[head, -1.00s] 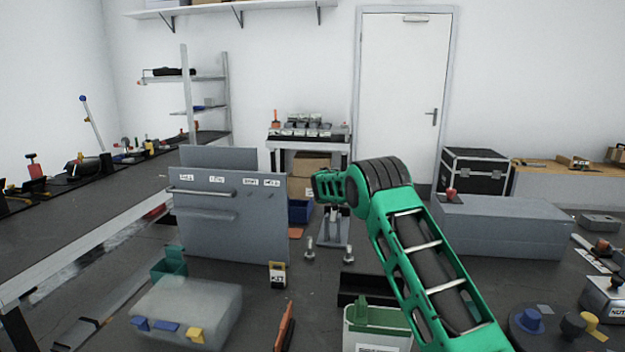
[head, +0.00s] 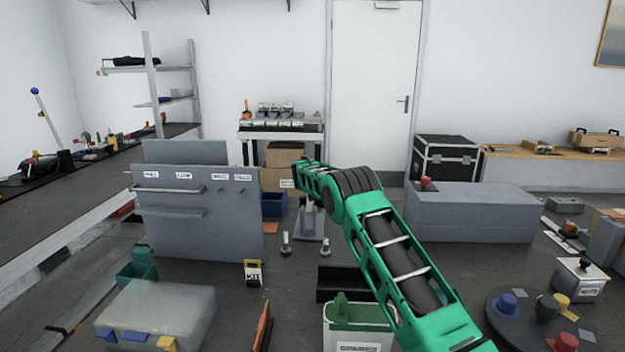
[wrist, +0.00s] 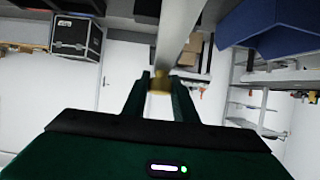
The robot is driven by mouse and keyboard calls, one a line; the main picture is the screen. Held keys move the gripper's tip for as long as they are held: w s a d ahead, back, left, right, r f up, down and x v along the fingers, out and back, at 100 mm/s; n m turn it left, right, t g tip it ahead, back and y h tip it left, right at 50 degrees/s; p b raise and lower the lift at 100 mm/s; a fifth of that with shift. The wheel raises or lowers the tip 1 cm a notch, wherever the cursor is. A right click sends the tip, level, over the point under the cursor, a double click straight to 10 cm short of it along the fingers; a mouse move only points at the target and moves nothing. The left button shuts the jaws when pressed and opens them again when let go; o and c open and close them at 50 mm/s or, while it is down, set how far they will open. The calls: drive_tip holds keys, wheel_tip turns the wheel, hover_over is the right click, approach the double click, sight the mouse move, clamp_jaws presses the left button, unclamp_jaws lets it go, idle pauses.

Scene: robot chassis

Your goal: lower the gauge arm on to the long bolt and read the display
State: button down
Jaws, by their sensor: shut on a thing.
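In the wrist view my gripper (wrist: 159,77) has its two dark green fingers on either side of a small brass-coloured knob (wrist: 160,85) and is shut on it. The knob is at the end of a pale grey bar (wrist: 178,32), which looks like the gauge arm. In the head view my green arm hides the gripper and most of the gauge. A grey stand (head: 310,222) shows below the arm's end. Two metal bolts stand upright in front of it; the left bolt (head: 286,243) looks longer than the right bolt (head: 325,247). I see no readable display.
A grey panelled block (head: 200,230) with labels stands left of the bolts. A black-and-yellow KIT holder (head: 253,273), a black tray (head: 338,284) and a green-and-white bin (head: 357,325) are nearer. A big grey block (head: 473,212) stands to the right.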

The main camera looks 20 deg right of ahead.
drive_tip(key=shift+w+a+f, duration=0.1)
drive_tip(key=shift+a+f, duration=0.1)
drive_tip(key=shift+f, duration=0.1)
drive_tip(key=c, duration=1.5)
unclamp_jaws()
drive_tip(key=shift+d, duration=0.1)
drive_tip(key=shift+s+r, duration=0.25)
drive_tip(key=shift+s, duration=0.15)
drive_tip(key=v, duration=0.9)
drive_tip(key=shift+s+a, duration=0.35)
